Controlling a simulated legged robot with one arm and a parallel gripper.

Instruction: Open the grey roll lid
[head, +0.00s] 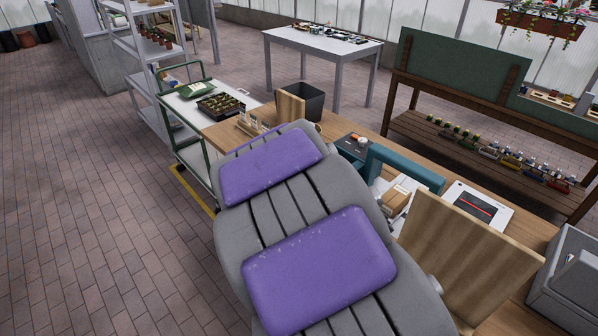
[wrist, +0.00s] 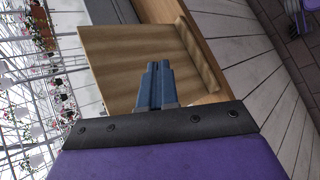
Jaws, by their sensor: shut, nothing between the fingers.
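A grey box (head: 568,285) with a slanted front stands at the right edge of the head view, on the wooden bench. It may carry the grey roll lid, but it is cut off by the frame, so I cannot tell the lid's position. My gripper (wrist: 157,70) shows in the wrist view, with its blue fingers together and nothing between them. It points toward a light wooden panel (wrist: 130,55); I cannot tell whether they touch. The grey box is not identifiable in the wrist view. My gripper cannot be made out in the head view.
A large wooden panel (head: 470,262) stands just left of the grey box. A teal frame (head: 405,166), a small carton (head: 397,199) and a dark bin (head: 311,103) are along the bench (head: 218,133). A green-railed cart (head: 178,108) stands left. The brick floor at left is clear.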

